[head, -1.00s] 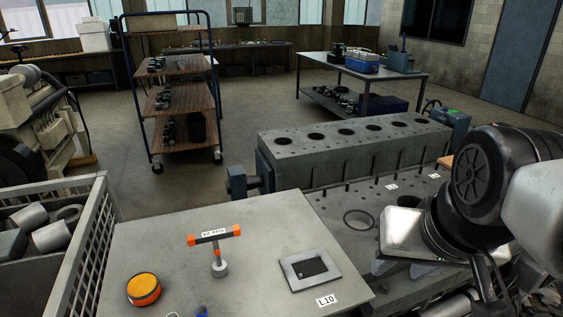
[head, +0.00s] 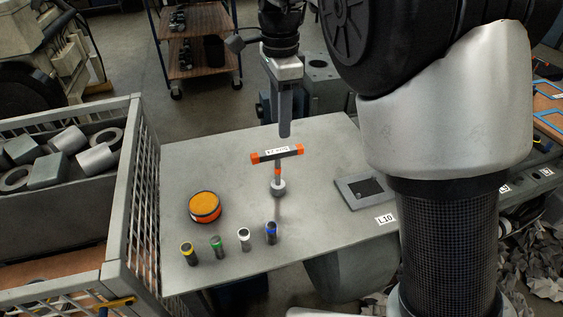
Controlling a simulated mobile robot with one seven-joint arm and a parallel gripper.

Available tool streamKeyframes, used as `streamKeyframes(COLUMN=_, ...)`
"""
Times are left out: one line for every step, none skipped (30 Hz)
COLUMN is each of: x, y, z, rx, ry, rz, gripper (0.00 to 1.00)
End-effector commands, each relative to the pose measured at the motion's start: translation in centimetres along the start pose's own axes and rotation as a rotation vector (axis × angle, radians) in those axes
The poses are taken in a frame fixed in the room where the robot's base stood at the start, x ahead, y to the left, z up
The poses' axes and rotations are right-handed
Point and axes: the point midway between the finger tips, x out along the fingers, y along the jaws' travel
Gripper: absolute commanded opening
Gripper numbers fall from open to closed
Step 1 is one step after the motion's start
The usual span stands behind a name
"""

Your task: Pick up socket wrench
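The socket wrench (head: 278,170) has a T-shaped handle with orange ends, a dark middle and a white label. It stands upright on the grey table (head: 225,150), its round grey socket end below the crossbar. My gripper (head: 285,132) points down just above and behind the wrench's crossbar in the picture. It looks apart from the handle, though depth is hard to judge. I see the fingers edge-on as one grey bar, so the gap between them is hidden.
An orange round case (head: 204,207) and several small cylinders with coloured tops, one of them blue (head: 271,233), stand at the table's front. A grey framed plate (head: 361,190) lies right, near the L10 label (head: 385,219). A metal crate (head: 70,200) of parts adjoins at left.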

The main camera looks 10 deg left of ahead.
Motion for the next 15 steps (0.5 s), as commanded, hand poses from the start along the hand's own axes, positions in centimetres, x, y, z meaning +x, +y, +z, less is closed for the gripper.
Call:
streamKeyframes(x=1.3, y=0.1, z=0.0, rx=-0.001, ry=0.000, rz=0.005, gripper=0.38)
streamKeyframes(x=2.0, y=0.1, z=0.0, rx=-0.001, ry=0.000, rz=0.006, gripper=0.38)
streamKeyframes(x=2.9, y=0.1, z=0.0, rx=-0.001, ry=-0.001, rz=0.005, gripper=0.38)
streamKeyframes(x=3.5, y=0.1, z=0.1, rx=-0.002, ry=-0.001, rz=0.005, gripper=0.38)
streamKeyframes(x=4.2, y=0.1, z=0.1, rx=-0.002, ry=-0.001, rz=0.005, gripper=0.38)
streamKeyframes(x=5.1, y=0.1, z=0.0, rx=-0.002, ry=0.000, rz=0.004, gripper=0.38)
streamKeyframes(x=5.7, y=0.1, z=0.0, rx=-0.002, ry=0.000, rz=0.005, gripper=0.38)
streamKeyframes(x=6.3, y=0.1, z=0.0, rx=-0.002, ry=0.000, rz=0.005, gripper=0.38)
streamKeyframes(x=7.1, y=0.1, z=0.0, rx=-0.002, ry=0.000, rz=0.004, gripper=0.38)
streamKeyframes(x=7.6, y=0.1, z=0.0, rx=-0.002, ry=0.000, rz=0.003, gripper=0.38)
streamKeyframes(x=8.1, y=0.1, z=0.0, rx=-0.002, ry=0.000, rz=0.003, gripper=0.38)
streamKeyframes(x=8.6, y=0.0, z=0.0, rx=-0.002, ry=-0.001, rz=0.003, gripper=0.38)
streamKeyframes(x=8.9, y=0.0, z=0.0, rx=-0.002, ry=-0.001, rz=0.001, gripper=0.38)
streamKeyframes(x=9.2, y=0.0, z=0.0, rx=-0.002, ry=-0.001, rz=0.001, gripper=0.38)
streamKeyframes(x=9.4, y=0.0, z=0.0, rx=-0.002, ry=-0.001, rz=0.001, gripper=0.38)
